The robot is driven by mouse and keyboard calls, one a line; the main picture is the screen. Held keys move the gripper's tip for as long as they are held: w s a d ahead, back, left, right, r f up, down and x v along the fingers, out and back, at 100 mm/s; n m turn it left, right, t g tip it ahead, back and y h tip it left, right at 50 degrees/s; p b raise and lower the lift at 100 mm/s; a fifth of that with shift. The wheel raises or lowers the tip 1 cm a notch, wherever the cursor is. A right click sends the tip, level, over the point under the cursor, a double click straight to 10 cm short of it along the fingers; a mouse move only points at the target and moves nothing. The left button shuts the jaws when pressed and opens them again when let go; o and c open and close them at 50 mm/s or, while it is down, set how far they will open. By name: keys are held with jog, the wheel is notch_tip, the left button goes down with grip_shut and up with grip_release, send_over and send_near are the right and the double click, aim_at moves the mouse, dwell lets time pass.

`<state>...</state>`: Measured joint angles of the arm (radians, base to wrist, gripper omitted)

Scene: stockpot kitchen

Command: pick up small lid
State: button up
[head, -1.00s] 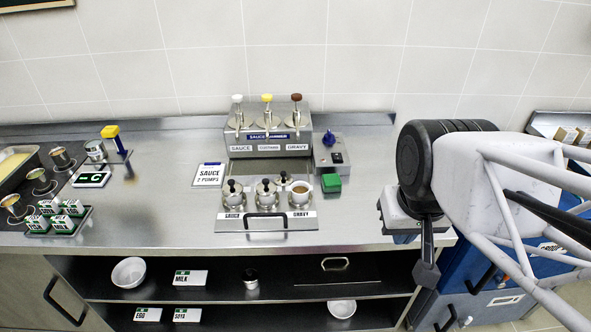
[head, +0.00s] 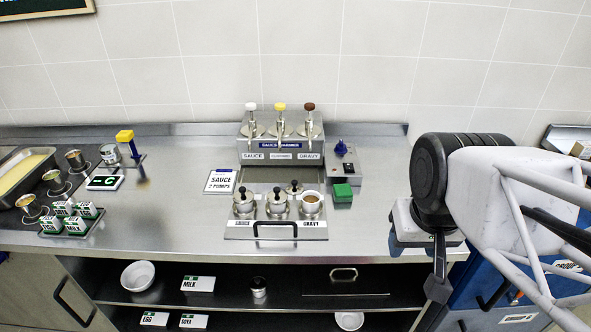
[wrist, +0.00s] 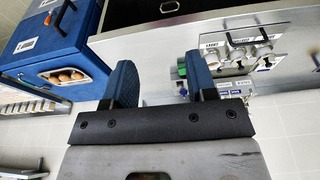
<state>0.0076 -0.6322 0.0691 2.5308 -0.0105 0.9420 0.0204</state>
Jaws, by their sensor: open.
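In the head view, a small lid (head: 294,188) with a black knob sits at the back of the sauce tray (head: 250,233), behind the pots. Two small metal pots there wear similar black-knobbed lids: the left pot (head: 244,209) and the middle pot (head: 277,209). The tray and pots show small beyond the right finger. In the head view my arm is at the right, well apart from the lid.
A sauce dispenser (head: 280,146) with three pumps stands behind the pots. A green block (head: 343,193) and a grey box with a blue knob (head: 341,163) are to their right. A sauce sign (head: 222,181) lies to the left.

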jog(key=w+a+r+m, duration=0.1)
jog(key=w+a+m, duration=0.25)
jog(key=w, duration=0.75)
jog(key=m+g, duration=0.3)
jog(key=m, duration=1.1)
send_over(294, 181)
jog(key=f, duration=1.6)
jog(key=shift+s+d+f, duration=0.25)
jog(key=shift+s+d, duration=0.05)
jog(key=shift+s, duration=0.05)
jog(key=shift+w+a+f, duration=0.3)
jog(key=shift+w+f, duration=0.05)
jog(key=shift+f, duration=0.05)
jog(key=shift+f, duration=1.3)
